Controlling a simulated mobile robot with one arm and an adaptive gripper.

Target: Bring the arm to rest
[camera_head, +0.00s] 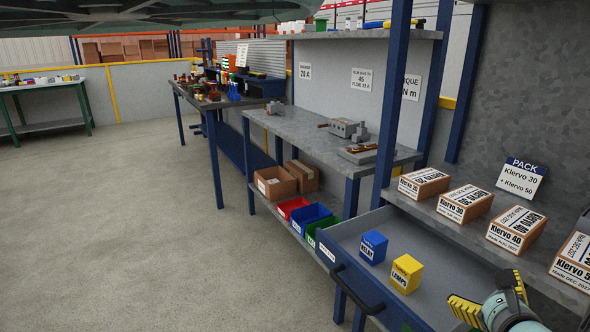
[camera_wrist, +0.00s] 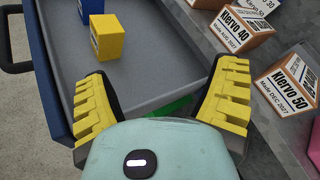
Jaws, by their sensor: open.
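My gripper (camera_head: 492,299) shows at the bottom right of the head view, above the front of the shelf and the open drawer. In the wrist view my gripper (camera_wrist: 160,108) has its two yellow ribbed fingers spread wide with nothing between them. The open drawer (camera_head: 345,235) holds a blue relay box (camera_head: 373,247) and a yellow lamps box (camera_head: 406,273). In the wrist view the yellow box (camera_wrist: 107,37) lies beyond the left finger, apart from it.
Klervo cartons stand in a row on the shelf, including Klervo 40 (camera_head: 516,231) and Klervo 50 (camera_wrist: 288,86). A PACK sign (camera_head: 522,178) stands behind them. A blue post (camera_head: 391,105) rises beside the drawer. Coloured bins (camera_head: 309,218) sit on a lower shelf. The floor at left is clear.

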